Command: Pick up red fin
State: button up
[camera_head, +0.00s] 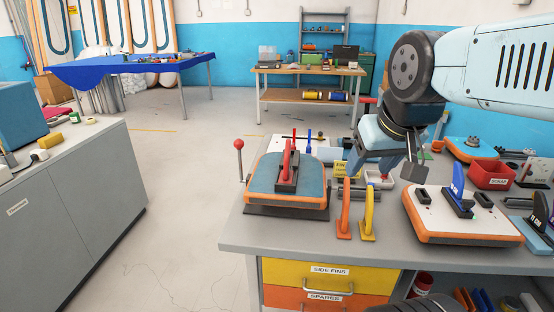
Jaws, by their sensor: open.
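A red fin (287,160) stands upright in a dark slot block on a blue-topped board section (262,172) at the left of the grey workbench (300,234). Another thin red upright piece (294,140) shows just behind it, partly overlapped. My gripper (386,172) hangs over the middle of the bench, to the right of the red fin and apart from it. Its jaws point down, spread apart, with nothing seen between them. I cannot tell its exact height above the bench.
An orange fin (345,208) and a yellow fin (368,214) stand at the bench's front. A white-topped board section (440,222) with a blue fin (458,188) is at right. A red bin (490,174) stands behind it. A red-knobbed lever (239,146) rises at the left edge.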

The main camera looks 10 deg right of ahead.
aim_at(286, 175)
jog(key=u, duration=1.3)
jog(key=k, duration=1.4)
jog(key=z, duration=0.7)
jog(key=i, duration=1)
jog(key=u, duration=0.05)
